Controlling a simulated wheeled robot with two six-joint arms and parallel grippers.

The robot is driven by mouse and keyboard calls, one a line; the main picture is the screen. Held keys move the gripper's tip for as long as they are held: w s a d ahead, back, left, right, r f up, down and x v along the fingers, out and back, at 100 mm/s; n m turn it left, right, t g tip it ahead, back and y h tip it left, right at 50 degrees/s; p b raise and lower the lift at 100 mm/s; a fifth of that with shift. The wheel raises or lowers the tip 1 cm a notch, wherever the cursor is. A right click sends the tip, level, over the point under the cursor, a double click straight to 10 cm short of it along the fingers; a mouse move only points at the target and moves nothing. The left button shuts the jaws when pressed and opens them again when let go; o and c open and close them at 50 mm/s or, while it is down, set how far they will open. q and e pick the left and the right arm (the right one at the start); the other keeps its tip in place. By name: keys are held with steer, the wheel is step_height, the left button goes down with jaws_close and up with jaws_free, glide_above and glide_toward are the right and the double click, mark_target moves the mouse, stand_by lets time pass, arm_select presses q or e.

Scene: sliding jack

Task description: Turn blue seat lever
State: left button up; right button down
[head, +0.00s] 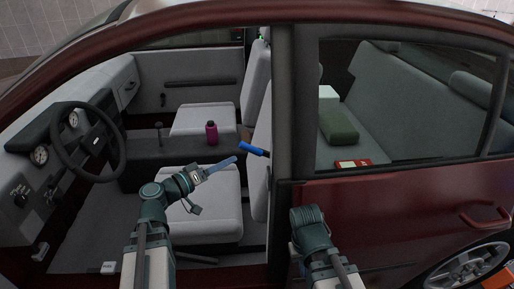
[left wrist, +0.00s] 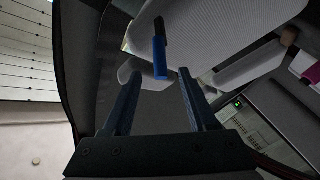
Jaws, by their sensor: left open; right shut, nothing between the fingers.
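The blue seat lever (head: 254,149) sticks out from the side of the near front seat's backrest, its free end pointing left and slightly up in the head view. In the left wrist view the blue lever (left wrist: 160,60) has a black part at its top. My left gripper (head: 234,160) is open, its fingers pointing right over the seat cushion, just short of the lever. In the left wrist view my left gripper (left wrist: 158,76) has the lever's blue end between its fingertips in the picture; contact cannot be told. My right gripper is not visible; only its arm shows.
The steering wheel (head: 89,143) is left. The near seat cushion (head: 200,220) lies below my left gripper. A pink bottle (head: 211,133) stands on the centre console. The dark door pillar (head: 292,110) is right of the lever.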

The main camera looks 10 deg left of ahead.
mark_target(258, 151)
arm_select(q)
steer(key=x, duration=1.3)
steer(key=shift+w+r, duration=0.35)
steer(key=shift+w, duration=0.05)
steer(key=shift+c, duration=0.3)
jaws_close()
stand_by(0.8)
